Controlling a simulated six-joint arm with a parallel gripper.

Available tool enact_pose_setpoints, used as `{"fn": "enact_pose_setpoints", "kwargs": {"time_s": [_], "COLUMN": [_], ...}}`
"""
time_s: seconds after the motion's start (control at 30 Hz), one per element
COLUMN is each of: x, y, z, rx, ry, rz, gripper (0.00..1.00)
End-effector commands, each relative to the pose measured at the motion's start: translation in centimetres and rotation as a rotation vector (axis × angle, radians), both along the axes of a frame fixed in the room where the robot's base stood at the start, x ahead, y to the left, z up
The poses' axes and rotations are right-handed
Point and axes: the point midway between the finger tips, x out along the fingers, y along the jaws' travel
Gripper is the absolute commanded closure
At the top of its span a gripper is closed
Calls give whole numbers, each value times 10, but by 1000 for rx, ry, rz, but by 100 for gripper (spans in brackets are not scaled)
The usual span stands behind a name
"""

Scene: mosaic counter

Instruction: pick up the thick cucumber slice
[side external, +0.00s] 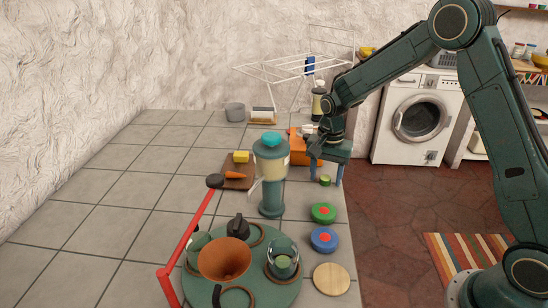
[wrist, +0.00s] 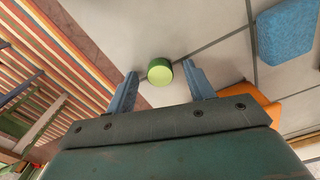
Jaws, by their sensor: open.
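The thick cucumber slice (wrist: 160,71) is a short green disc with a paler top, lying flat on the tiled counter. In the side view the slice (side external: 325,181) is small and sits below my gripper. My gripper (side external: 325,176) points down with its blue fingers apart, one on each side of the slice. In the wrist view the slice shows between the two fingertips of my gripper (wrist: 160,78), with a gap on both sides. Nothing is held. I cannot tell exactly how high the fingertips are above the counter.
A blue block (wrist: 286,32) shows in the wrist view. The counter's right edge is close.

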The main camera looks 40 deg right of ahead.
Motion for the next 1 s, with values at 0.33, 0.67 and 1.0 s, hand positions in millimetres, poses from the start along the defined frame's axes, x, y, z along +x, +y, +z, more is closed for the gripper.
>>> {"fn": "enact_pose_setpoints", "kwargs": {"time_s": [0.33, 0.67, 1.0], "x": [0, 0, 1], "y": [0, 0, 0], "z": [0, 1, 18], "rx": [0, 0, 0], "ry": [0, 0, -4], "rz": [0, 0, 0], "gripper": [80, 95, 95]}}
